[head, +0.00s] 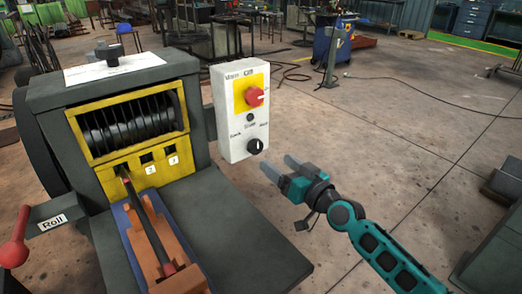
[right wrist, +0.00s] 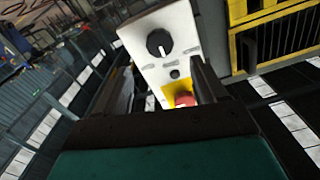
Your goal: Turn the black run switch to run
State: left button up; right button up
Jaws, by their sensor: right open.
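A white control box (head: 228,135) stands at the right side of the dark machine. Low on its face is a black rotary switch (head: 255,146) with a white pointer mark; its small labels are too blurred to read surely. In the right wrist view the box appears upside down, with the black switch (right wrist: 160,43) near the top and its mark pointing towards the red knob (right wrist: 185,99). My right gripper (head: 277,163) is open and empty, just right of and below the switch, apart from it. Its two fingers (right wrist: 163,80) frame the box. My left gripper is out of view.
A red knob (head: 254,97) on a yellow plate and a small black button (head: 250,117) sit above the switch. The machine has a yellow-framed drum opening (head: 125,120), a dark front table (head: 235,235) and a red-ended lever (head: 14,252). The floor to the right is mostly clear.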

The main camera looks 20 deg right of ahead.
aim_at(258, 148)
jog(key=x, duration=0.6)
jog(key=shift+w+b, duration=0.1)
jog(key=shift+b, duration=0.25)
jog(key=shift+w+a, duration=0.25)
jog(key=shift+w, duration=0.55)
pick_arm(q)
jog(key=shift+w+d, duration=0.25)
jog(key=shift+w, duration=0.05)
pick_arm(e)
jog(key=c, duration=1.1)
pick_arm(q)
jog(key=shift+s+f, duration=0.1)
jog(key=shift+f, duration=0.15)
pick_arm(e)
jog(key=shift+o, duration=0.2)
